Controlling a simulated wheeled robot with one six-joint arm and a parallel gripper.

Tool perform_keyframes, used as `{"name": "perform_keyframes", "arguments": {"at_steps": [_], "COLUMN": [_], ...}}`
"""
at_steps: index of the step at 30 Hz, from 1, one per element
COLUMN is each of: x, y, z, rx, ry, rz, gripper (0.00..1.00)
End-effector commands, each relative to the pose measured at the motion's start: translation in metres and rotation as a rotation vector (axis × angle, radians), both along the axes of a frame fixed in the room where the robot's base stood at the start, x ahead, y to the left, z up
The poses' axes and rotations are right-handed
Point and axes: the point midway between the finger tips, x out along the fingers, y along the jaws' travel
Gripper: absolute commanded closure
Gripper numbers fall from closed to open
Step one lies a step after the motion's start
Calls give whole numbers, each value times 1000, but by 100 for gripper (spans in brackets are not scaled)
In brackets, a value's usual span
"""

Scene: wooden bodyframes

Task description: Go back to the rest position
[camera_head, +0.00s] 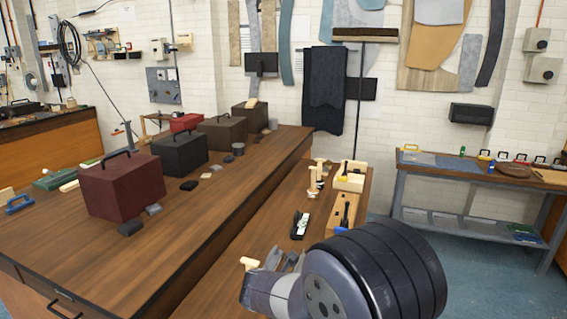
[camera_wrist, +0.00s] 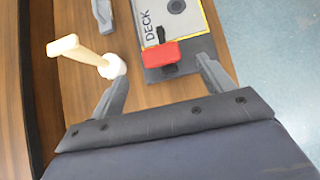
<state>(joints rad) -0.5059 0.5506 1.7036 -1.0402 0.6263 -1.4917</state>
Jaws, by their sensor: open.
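My gripper (camera_wrist: 160,95) is open in the wrist view, its two grey fingers apart over a wooden bench top (camera_wrist: 75,90). A mallet (camera_wrist: 85,55) with a pale handle and white head lies or stands beside the left finger. A red block (camera_wrist: 160,54) on a dark base shows between and beyond the fingers, apart from them. In the head view my arm's dark wrist fills the lower right, and the gripper fingers (camera_head: 280,260) show partly behind it over the narrow bench.
A large wooden table (camera_head: 150,258) at left carries a dark red box (camera_head: 122,186), a black box (camera_head: 180,153) and other boxes. The lower bench holds a wooden tool block (camera_head: 342,214) and small tools. A grey metal table (camera_head: 420,183) stands at right, with clear blue floor before it.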

Motion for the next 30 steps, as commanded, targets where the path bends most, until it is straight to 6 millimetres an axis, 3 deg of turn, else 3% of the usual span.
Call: {"name": "perform_keyframes", "arguments": {"at_steps": [3,23,30], "x": [-13,56,36], "y": [5,-22,-13], "z": [17,-69,-77], "rx": [2,-1,1], "ry": [-3,6,0], "rz": [3,-3,1], "gripper": [24,24,24]}}
